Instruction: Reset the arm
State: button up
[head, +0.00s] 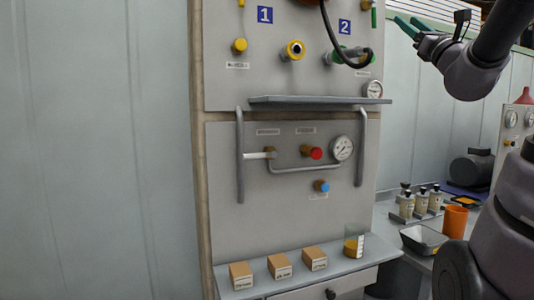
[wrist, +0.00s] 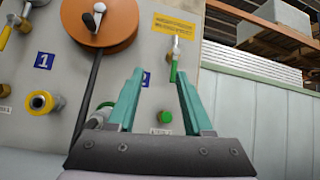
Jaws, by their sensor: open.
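My gripper (head: 408,27) is at the upper right in the head view, raised in front of the right edge of the panel (head: 225,60). Its two teal fingers also show in the wrist view (wrist: 160,95). They are spread apart with nothing between them. Beyond the fingers in the wrist view are a green knob (wrist: 164,117) and a green-handled valve (wrist: 173,65) on the panel. The fingers appear clear of both, though the exact gap cannot be told.
A narrow shelf (head: 300,99) sticks out of the panel. The lower ledge (head: 240,288) carries small boxes (head: 279,266) and a beaker (head: 353,246). Bottles (head: 407,207), an orange cup (head: 455,221) and a tray (head: 423,240) stand at the right. An orange reel (wrist: 110,20) hangs near the fingers.

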jog(key=s+a+f+n+g+y, duration=0.3)
jog(key=s+a+f+n+g, duration=0.1)
jog(key=a+f+n+g, duration=0.5)
jog(key=s+a+f+n+g+y, duration=0.2)
jog(key=s+a+f+n+g, duration=0.2)
jog(key=a+f+n+g, duration=0.55)
jog(key=s+d+f+n+h, duration=0.3)
jog(key=s+f+n+h, duration=0.1)
jog(key=f+h, duration=0.1)
jog(key=s+d+f+n+h, duration=0.3)
jog(key=f+n+h, duration=0.2)
jog(key=f, duration=0.1)
jog(key=shift+s+d+f, duration=0.3)
jog(key=shift+s+f, duration=0.05)
jog(key=shift+t, duration=0.25)
